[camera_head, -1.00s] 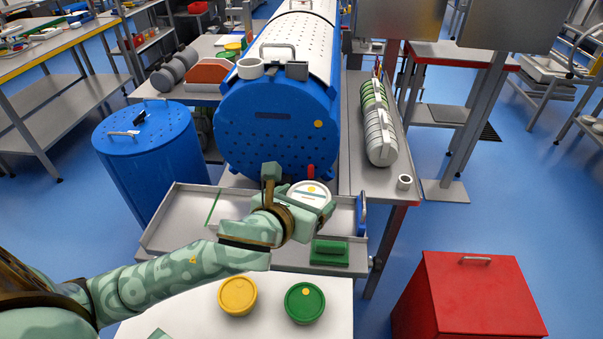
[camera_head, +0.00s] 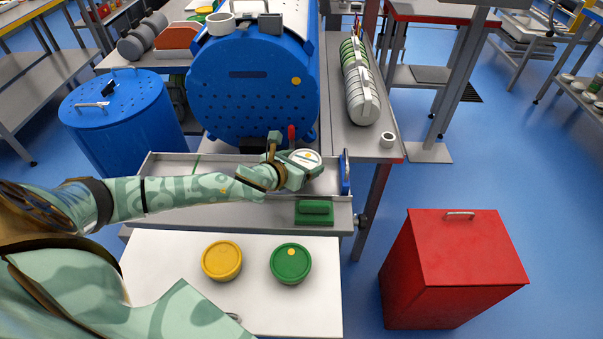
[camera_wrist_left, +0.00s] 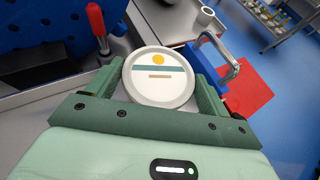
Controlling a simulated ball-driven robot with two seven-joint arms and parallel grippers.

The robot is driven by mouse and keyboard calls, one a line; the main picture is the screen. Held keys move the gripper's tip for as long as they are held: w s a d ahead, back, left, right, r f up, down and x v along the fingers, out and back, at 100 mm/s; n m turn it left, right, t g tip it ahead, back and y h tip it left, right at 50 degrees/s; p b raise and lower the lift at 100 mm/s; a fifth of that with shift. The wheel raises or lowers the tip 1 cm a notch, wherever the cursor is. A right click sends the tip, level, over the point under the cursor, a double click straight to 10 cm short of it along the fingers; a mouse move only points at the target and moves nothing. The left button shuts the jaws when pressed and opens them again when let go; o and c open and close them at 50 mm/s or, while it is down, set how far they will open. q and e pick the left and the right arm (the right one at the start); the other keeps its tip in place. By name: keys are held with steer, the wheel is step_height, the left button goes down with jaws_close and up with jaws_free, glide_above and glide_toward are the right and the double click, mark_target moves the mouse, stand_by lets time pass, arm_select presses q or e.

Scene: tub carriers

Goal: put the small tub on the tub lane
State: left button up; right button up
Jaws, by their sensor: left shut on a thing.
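The small tub (camera_head: 306,158) has a round white lid with a yellow dot and a teal stripe. My left gripper (camera_head: 297,172) is shut on it, with one finger on each side in the left wrist view (camera_wrist_left: 160,85). The tub lane (camera_head: 225,172) appears to be the long grey tray with a green stripe and a blue right end, in front of the blue drum. The tub is over its right part, near the blue end (camera_head: 346,172). I cannot tell whether its hidden underside touches the tray. My right gripper is not in view.
The blue drum (camera_head: 250,105) and its red lever (camera_head: 291,135) stand close behind the tub. A green block (camera_head: 314,212) lies in front of the tray. Yellow (camera_head: 222,260) and green (camera_head: 291,263) tubs stand on the white table (camera_head: 180,255). A red bin (camera_head: 455,265) stands right.

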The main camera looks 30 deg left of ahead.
arm_select(q)
steer(key=shift+w+a+f+b, duration=0.15)
steer(key=shift+f+b, duration=0.4)
steer(key=shift+f, duration=0.5)
steer(key=shift+w+a+f+b, duration=0.1)
steer(key=shift+f+b, duration=0.45)
steer(key=shift+f, duration=0.5)
steer(key=o, duration=1.1)
steer(key=shift+c, duration=0.2)
steer(key=shift+r, duration=0.2)
steer(key=shift+s+r+p, duration=0.2)
steer(key=shift+s+p, duration=0.1)
steer(key=p+v, duration=0.3)
steer(key=v, duration=0.8)
steer(key=shift+s, duration=0.15)
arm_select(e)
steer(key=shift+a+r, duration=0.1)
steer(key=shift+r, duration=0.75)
